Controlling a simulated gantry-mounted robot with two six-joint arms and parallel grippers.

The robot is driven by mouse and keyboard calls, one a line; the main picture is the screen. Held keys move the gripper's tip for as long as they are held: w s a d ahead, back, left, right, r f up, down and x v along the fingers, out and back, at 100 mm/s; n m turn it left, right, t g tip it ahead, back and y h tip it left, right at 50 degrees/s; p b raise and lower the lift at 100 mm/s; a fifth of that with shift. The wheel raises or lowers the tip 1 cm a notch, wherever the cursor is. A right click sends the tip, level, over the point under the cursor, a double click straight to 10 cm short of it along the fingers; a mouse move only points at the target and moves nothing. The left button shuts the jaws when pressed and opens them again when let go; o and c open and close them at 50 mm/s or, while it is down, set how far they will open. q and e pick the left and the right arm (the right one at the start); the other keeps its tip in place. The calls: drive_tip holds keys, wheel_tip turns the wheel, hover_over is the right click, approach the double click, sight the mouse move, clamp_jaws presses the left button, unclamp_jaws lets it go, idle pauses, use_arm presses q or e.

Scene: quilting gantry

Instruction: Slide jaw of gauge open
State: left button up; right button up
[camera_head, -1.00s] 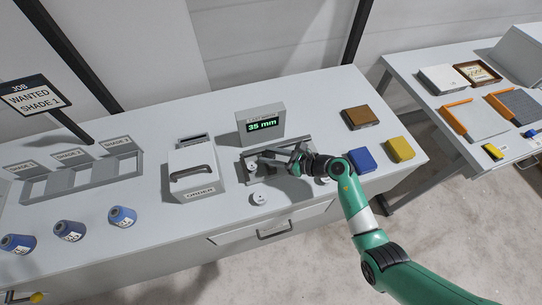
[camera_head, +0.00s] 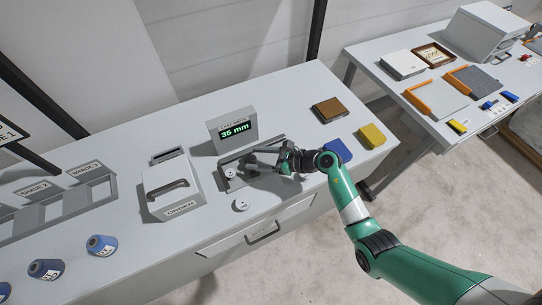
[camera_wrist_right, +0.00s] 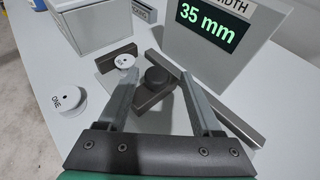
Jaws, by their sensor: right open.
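The gauge has a grey display box (camera_head: 232,131) reading 35 mm, also seen in the right wrist view (camera_wrist_right: 214,38). In front of it lies a flat grey base with dark bars (camera_wrist_right: 174,112) and a dark round knob (camera_wrist_right: 157,78). My right gripper (camera_head: 262,160) is over this base, with its open fingers (camera_wrist_right: 157,84) on either side of the knob in the wrist picture. I cannot tell whether a finger touches it. A white disc (camera_wrist_right: 124,61) sits at the gauge's left end. My left gripper is not in view.
A white disc marked ONE (camera_wrist_right: 67,97) lies in front of the gauge.

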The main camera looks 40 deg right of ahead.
drive_tip(key=p+v, duration=0.2)
drive_tip(key=v, duration=0.7)
drive_tip(key=shift+s+d+r, duration=0.15)
drive_tip(key=shift+s+r, duration=0.1)
drive_tip(key=shift+s, duration=0.05)
